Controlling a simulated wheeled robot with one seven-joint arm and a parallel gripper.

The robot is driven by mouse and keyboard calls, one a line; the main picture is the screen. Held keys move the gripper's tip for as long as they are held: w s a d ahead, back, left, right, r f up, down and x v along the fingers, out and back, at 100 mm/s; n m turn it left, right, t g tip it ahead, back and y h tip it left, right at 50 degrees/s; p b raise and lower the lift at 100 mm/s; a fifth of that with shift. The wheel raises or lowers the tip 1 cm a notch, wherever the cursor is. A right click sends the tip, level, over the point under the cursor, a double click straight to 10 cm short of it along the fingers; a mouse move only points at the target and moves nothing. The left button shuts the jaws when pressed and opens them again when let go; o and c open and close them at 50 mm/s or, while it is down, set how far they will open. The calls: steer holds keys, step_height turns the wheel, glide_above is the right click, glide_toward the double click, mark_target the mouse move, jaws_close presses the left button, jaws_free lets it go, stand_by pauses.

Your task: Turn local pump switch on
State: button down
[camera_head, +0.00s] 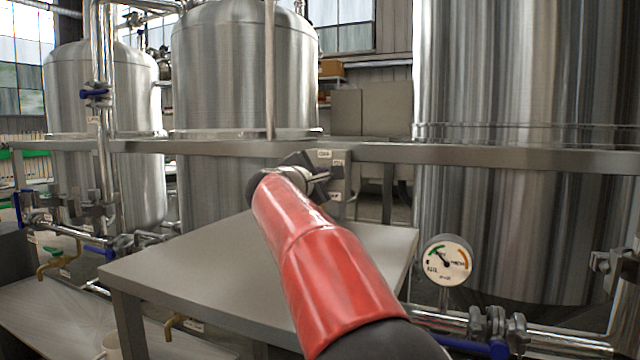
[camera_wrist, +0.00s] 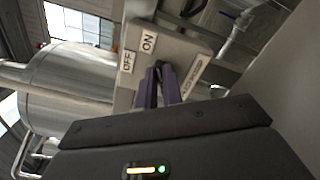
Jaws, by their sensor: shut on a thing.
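The local pump switch is on a light grey box (camera_wrist: 185,48) in the wrist view, with an OFF label (camera_wrist: 127,61), an ON label (camera_wrist: 148,42) and another label on its right side that is too blurred to read surely. My gripper (camera_wrist: 160,68) is at the face of the box, its two dark purple fingers close together on the switch knob. The knob is mostly hidden by the fingertips, so its exact setting cannot be told. In the head view my gripper (camera_head: 322,174) reaches the switch box (camera_head: 340,186) on the metal rail, and covers much of it.
A grey metal table (camera_head: 190,262) stands below my arm. Large steel tanks (camera_head: 245,75) stand behind the rail (camera_head: 440,154), another (camera_head: 520,90) at the right. A round gauge (camera_head: 447,261) and pipes (camera_head: 560,338) are at lower right.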

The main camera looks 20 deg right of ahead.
stand_by(0.4)
steer(key=c, duration=1.5)
jaws_free()
steer(key=shift+c, duration=0.2)
steer(key=b+v, duration=0.1)
steer(key=v, duration=0.7)
steer(key=shift+d, duration=0.1)
